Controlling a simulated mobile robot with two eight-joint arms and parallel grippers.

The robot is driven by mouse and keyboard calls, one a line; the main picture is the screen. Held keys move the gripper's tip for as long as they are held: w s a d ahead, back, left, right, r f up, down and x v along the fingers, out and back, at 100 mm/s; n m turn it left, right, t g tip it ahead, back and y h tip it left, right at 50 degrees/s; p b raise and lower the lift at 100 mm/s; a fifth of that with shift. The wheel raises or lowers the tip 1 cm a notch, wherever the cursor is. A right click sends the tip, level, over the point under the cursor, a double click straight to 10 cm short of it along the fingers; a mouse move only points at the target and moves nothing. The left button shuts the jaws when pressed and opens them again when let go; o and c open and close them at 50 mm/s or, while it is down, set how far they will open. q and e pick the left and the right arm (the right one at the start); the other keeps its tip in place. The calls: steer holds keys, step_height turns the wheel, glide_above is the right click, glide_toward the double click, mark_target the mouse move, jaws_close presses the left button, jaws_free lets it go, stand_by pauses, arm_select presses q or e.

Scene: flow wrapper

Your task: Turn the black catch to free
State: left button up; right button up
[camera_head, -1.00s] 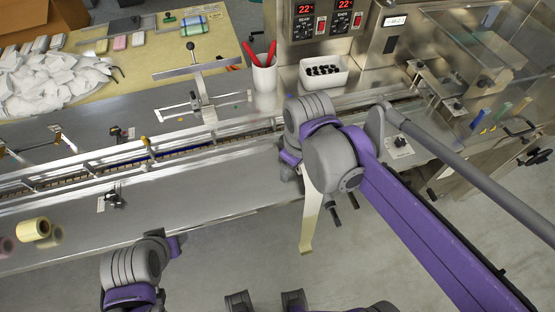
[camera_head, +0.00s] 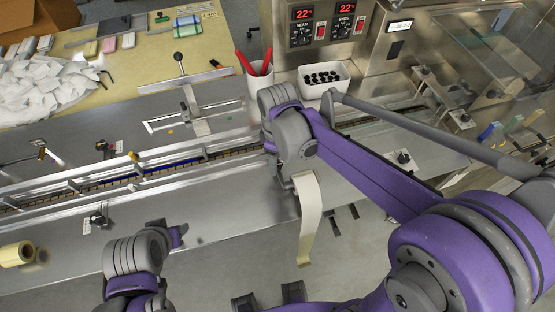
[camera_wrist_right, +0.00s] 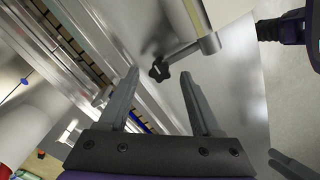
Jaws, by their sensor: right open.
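A black star-shaped knob (camera_wrist_right: 158,70) sits on the end of a metal arm in the right wrist view, beyond my fingertips and between their lines. I cannot tell whether it is the black catch; its setting is not readable. Black fittings on pale plates also show in the head view, one on the left of the deck (camera_head: 98,218) and one on the right (camera_head: 403,158). My right gripper (camera_wrist_right: 161,82) is open and empty, apart from the knob. In the head view its fingers are mostly hidden by my wrist.
A cream film strip (camera_head: 309,220) hangs over the deck's front edge close to my right wrist. A railed conveyor (camera_head: 120,177) runs along the deck. A white tray of black pieces (camera_head: 323,78) and a cup with red-handled tools (camera_head: 257,78) stand behind. The front deck is mostly clear.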

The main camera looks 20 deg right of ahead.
steer(key=shift+f, duration=0.45)
steer(key=shift+c, duration=0.2)
jaws_close()
